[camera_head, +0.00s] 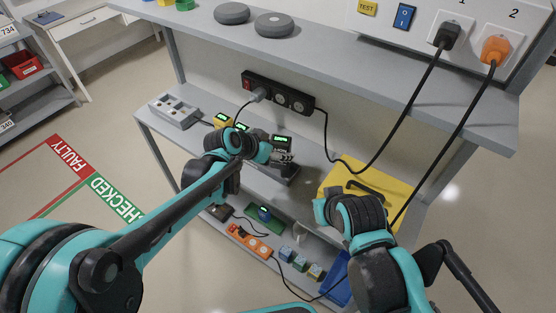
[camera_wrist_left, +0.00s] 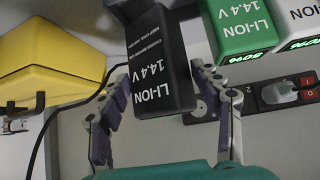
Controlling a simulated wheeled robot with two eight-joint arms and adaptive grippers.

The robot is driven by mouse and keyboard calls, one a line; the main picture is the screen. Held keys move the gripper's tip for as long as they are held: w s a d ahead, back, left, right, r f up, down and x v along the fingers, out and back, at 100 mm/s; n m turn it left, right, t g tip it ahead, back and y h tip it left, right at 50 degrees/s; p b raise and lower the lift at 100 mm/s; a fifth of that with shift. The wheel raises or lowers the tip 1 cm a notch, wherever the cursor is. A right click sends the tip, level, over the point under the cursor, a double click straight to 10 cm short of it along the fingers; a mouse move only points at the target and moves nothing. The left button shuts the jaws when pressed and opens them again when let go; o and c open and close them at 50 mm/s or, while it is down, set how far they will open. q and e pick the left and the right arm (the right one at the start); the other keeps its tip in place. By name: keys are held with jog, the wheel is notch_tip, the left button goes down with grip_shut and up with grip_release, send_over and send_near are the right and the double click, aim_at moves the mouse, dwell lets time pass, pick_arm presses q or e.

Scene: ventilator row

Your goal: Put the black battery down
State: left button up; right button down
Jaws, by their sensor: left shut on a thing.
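The black battery (camera_wrist_left: 160,70), marked LI-ION 14.4 V, is between the two fingers of my left gripper (camera_wrist_left: 163,88) in the left wrist view. My left gripper (camera_head: 270,157) is shut on it. In the head view the battery (camera_head: 282,143) shows a green lit display, above a dark charger (camera_head: 284,172) on the middle shelf. I cannot tell whether the battery touches the charger. A green battery (camera_wrist_left: 235,28) and a white battery (camera_wrist_left: 298,22) stand beside it. My right gripper (camera_head: 322,211) is near the yellow case; its fingers are not clear.
A yellow case (camera_head: 335,187) lies right of the charger. A black power strip (camera_head: 278,92) is on the back panel, with cables hanging nearby. A grey socket box (camera_head: 174,111) is at the shelf's left end. An orange strip (camera_head: 248,243) and a blue bin (camera_head: 337,290) are lower down.

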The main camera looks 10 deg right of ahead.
pick_arm(q)
jog(key=shift+w+d+f, duration=0.35)
jog(key=shift+w+f, duration=0.1)
jog(key=shift+w, duration=0.15)
notch_tip(320, 180, down, 4)
jog(key=shift+f+b, duration=0.1)
jog(key=shift+b, duration=1)
jog(key=shift+r, duration=0.2)
jog(key=shift+f, duration=0.1)
jog(key=o, duration=1.4)
jog(key=shift+f, duration=0.1)
